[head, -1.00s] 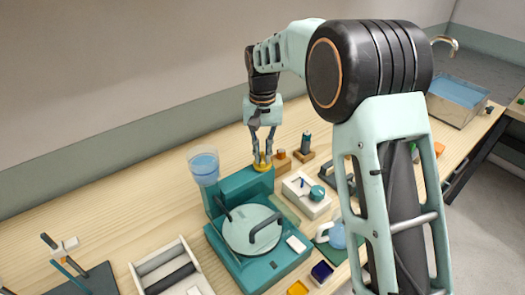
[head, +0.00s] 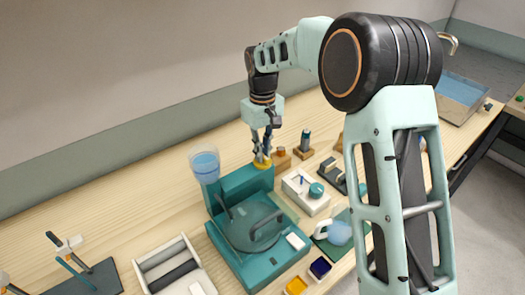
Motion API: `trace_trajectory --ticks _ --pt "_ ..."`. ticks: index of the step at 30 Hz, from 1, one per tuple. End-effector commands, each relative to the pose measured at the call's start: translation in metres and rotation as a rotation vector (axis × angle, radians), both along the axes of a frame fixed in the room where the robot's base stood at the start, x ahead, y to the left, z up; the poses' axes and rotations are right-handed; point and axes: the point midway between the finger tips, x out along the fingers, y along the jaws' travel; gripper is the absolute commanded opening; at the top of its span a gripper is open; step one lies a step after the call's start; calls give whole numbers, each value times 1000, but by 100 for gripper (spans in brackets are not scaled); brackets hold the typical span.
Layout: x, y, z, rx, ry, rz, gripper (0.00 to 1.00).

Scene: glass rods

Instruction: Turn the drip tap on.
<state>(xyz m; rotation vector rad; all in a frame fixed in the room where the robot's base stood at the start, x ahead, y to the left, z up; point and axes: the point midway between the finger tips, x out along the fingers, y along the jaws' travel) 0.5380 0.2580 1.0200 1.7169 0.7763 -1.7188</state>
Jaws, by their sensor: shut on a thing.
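The teal machine (head: 258,262) stands on the wooden bench, with a round plate (head: 248,226) on top that looks dark teal and wet. A clear cup of blue water (head: 205,166) sits at the machine's back left corner. A yellow knob (head: 262,165), which appears to be the drip tap, is on top of the machine's raised back block. My gripper (head: 262,156) points down from above, its fingers closed on the yellow knob. The fingers partly hide the knob.
Right of the machine are small wooden blocks (head: 281,160), a white box with a teal knob (head: 305,192) and a jug (head: 338,232). Small yellow (head: 295,286) and dark blue (head: 320,268) dishes lie in front. A roller tray (head: 172,266) stands at left.

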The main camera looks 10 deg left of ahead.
Motion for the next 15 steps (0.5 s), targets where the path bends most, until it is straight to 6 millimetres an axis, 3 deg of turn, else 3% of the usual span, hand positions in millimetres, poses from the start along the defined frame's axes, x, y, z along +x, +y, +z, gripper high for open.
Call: trace_trajectory --ticks 13,14,15 --pt "2 1 1 2 -6 11 0" --pt "2 1 1 2 -6 11 12" --pt "2 1 1 2 -6 10 17"
